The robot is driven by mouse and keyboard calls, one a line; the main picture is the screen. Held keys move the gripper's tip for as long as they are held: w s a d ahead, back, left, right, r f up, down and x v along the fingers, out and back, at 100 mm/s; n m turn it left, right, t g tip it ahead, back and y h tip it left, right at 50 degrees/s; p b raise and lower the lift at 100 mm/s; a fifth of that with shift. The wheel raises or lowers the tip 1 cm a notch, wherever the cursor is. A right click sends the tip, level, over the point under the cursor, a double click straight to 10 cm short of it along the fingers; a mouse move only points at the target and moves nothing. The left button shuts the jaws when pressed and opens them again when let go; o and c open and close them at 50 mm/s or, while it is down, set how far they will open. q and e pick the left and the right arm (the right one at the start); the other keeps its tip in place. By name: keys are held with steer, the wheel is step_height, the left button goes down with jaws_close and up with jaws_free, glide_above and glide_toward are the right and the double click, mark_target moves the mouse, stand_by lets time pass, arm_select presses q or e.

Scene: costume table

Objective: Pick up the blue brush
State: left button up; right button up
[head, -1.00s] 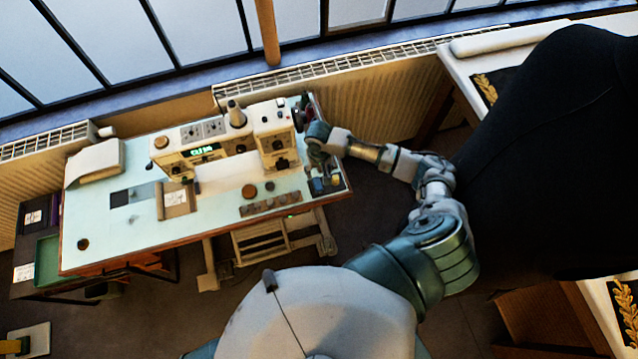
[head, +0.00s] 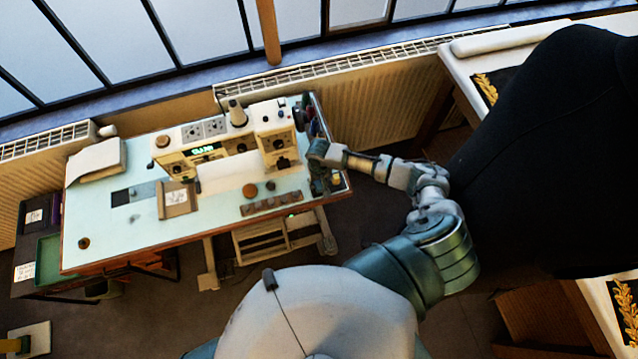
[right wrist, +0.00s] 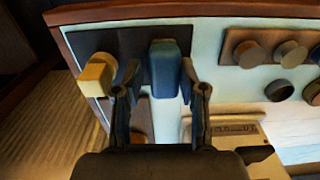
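The blue brush (right wrist: 165,66) shows in the right wrist view as a blue block over a dark mat (right wrist: 120,45) near the table's edge. My right gripper (right wrist: 160,80) is open, with one finger on each side of the blue brush. The right finger is close to it, and a gap shows on the left; I cannot tell whether they touch. In the head view my right gripper (head: 317,186) is over the table's right end and hides most of the brush.
A yellow-topped object (right wrist: 97,73) stands left of the fingers. A holder with several round knobs (head: 271,205) lies nearby. A cream sewing machine (head: 225,145) stands behind on the pale table (head: 120,235). A large black form (head: 550,160) is at the right.

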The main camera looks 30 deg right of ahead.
mark_target(318, 184)
steer(key=c, duration=0.4)
steer(key=shift+a+r, duration=0.1)
steer(key=shift+a, duration=0.2)
jaws_close()
steer(key=shift+d+r, duration=0.1)
steer(key=shift+r, duration=0.7)
steer(key=shift+s+a+r, duration=0.1)
steer(key=shift+r, duration=0.4)
steer(key=shift+s+a+r, duration=0.1)
steer(key=shift+r, duration=0.35)
steer(key=s+a+r, duration=0.1)
steer(key=s+a, duration=0.8)
steer(key=a, duration=0.3)
steer(key=shift+s+r+b, duration=0.25)
steer(key=shift+s+b, duration=0.05)
